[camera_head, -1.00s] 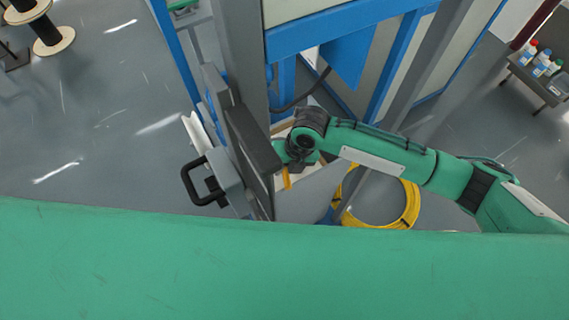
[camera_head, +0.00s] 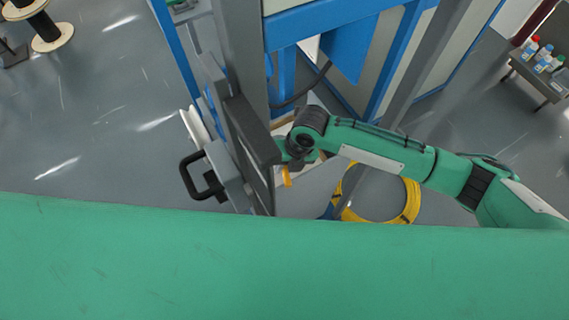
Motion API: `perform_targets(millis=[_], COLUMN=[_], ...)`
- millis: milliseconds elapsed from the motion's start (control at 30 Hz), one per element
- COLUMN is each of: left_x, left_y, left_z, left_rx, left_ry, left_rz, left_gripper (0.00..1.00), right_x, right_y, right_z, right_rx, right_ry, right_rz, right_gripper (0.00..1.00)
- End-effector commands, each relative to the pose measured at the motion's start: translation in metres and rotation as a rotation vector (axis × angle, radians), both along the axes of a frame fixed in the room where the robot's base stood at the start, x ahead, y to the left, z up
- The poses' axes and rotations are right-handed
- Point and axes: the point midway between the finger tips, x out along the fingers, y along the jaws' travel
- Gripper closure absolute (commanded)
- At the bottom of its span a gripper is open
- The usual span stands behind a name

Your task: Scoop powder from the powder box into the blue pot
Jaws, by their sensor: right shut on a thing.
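My right arm comes in from the right, and its wrist ends behind the edge of an upright dark grey panel (camera_head: 252,132). My right gripper (camera_head: 287,160) is mostly hidden there, beside the panel's right side. It is shut on a small orange-yellow piece (camera_head: 286,177) that hangs just below it; whether this is a scoop I cannot tell. I cannot make out the powder box or the powder. No blue pot can be clearly recognised. My left gripper is not in view.
A grey box with a black handle (camera_head: 190,180) juts out left of the panel. Blue and grey machine frames (camera_head: 345,27) stand behind my right wrist. A coil of yellow cable (camera_head: 408,207) lies on the floor. Bottles (camera_head: 543,58) stand on a small table at the far right.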

Motion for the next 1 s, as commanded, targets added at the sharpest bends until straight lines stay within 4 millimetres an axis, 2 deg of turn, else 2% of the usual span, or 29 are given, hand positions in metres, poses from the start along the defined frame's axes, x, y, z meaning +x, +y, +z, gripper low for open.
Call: perform_targets(millis=[1000], left_x=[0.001], left_y=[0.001], left_z=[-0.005], left_rx=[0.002], left_ry=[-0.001], left_rz=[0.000], left_gripper=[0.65], right_x=[0.000], right_y=[0.000], right_z=[-0.011], right_rx=[0.000], right_ry=[-0.001], right_rz=[0.000], right_gripper=[1.00])
